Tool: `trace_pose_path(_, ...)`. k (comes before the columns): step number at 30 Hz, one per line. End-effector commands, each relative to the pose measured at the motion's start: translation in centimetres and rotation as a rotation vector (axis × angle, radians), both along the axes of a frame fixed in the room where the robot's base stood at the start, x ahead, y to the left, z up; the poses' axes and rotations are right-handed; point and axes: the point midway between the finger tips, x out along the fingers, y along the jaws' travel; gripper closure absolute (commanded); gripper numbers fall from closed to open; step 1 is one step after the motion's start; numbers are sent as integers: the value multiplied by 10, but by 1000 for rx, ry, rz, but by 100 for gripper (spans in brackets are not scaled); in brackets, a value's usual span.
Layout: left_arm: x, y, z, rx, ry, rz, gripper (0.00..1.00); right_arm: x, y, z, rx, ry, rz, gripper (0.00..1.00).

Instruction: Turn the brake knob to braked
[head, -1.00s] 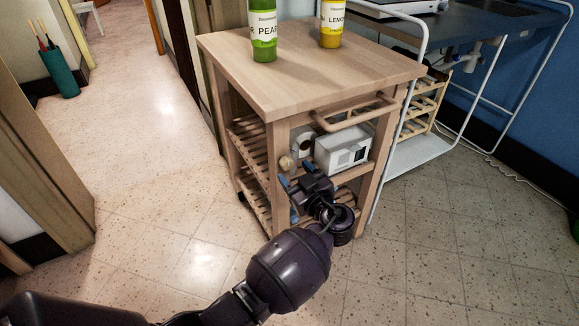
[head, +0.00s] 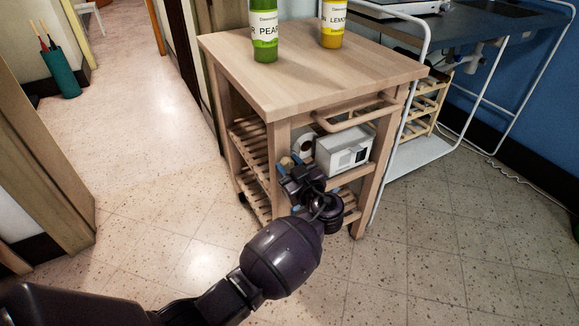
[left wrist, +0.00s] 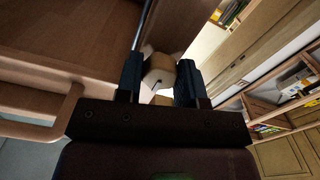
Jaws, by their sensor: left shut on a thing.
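The brake knob (head: 287,162) is a small round wooden knob on the front left leg of the wooden cart (head: 280,90). In the head view it is mostly hidden behind my left gripper (head: 289,166). In the left wrist view the pale knob (left wrist: 158,72) sits between the two dark fingers of my left gripper (left wrist: 160,76), which is shut on it. A short dark mark shows on the knob's face. My right gripper is not in view.
A green pear bottle (head: 264,32) and a yellow lemon bottle (head: 333,22) stand on the cart top. A white box (head: 343,150) and a white roll (head: 304,146) sit on the shelf near the gripper. A towel rail (head: 355,112) juts out above.

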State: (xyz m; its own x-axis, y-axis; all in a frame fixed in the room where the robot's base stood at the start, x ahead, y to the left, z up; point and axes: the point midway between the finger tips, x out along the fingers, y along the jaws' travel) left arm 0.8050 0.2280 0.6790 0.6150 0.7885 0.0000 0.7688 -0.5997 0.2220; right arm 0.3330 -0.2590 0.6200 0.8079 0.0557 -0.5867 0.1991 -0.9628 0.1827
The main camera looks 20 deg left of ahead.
Motion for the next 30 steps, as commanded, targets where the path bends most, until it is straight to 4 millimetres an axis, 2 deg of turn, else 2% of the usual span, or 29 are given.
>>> trace_pose_path(14,-1,0,0,77,99,1,88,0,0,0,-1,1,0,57)
trace_pose_path(30,0,0,2,378,481,0,88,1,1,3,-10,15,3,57)
